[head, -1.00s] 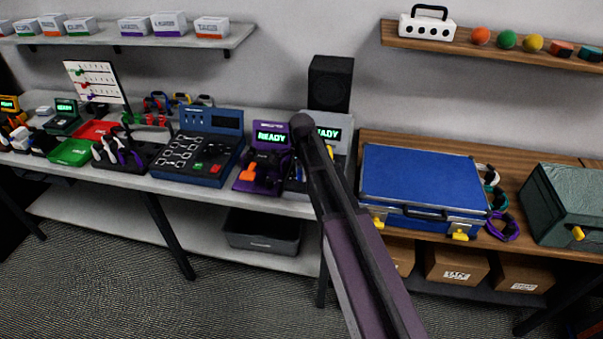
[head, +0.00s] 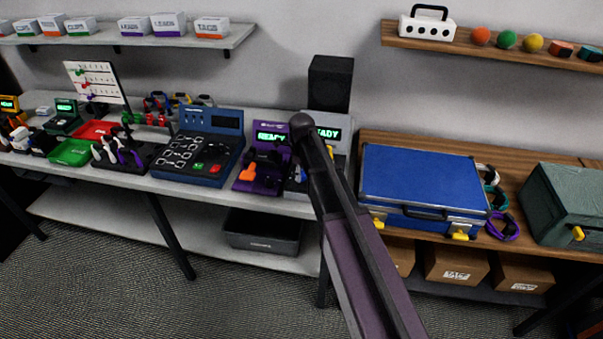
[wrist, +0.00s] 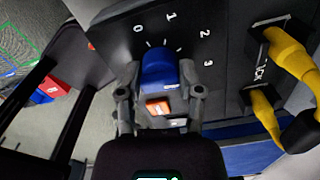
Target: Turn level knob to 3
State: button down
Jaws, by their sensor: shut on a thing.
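The level knob (wrist: 158,72) is a blue knob on a dark panel in the wrist view. White marks 0, 1, 2 and 3 run around its far and right sides, with the 3 (wrist: 208,63) at the right. My gripper (wrist: 159,80) is shut on the knob, one finger on its left side and one on its right. I cannot tell which number the knob points to. In the head view my arm partly covers the grey station (head: 331,124) with a green READY display, and the gripper's grip is not clear there.
An orange button (wrist: 158,107) sits just below the knob, between the fingers. Yellow cable plugs (wrist: 287,47) stand to the right of the dial. In the head view a purple station (head: 271,141) stands left of my arm and a blue case (head: 423,178) lies right.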

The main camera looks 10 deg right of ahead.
jog(key=shift+s+m, duration=0.1)
jog(key=shift+m, duration=1.3)
jog(key=shift+c, duration=1.3)
grip_release()
jog(key=shift+n, duration=0.4)
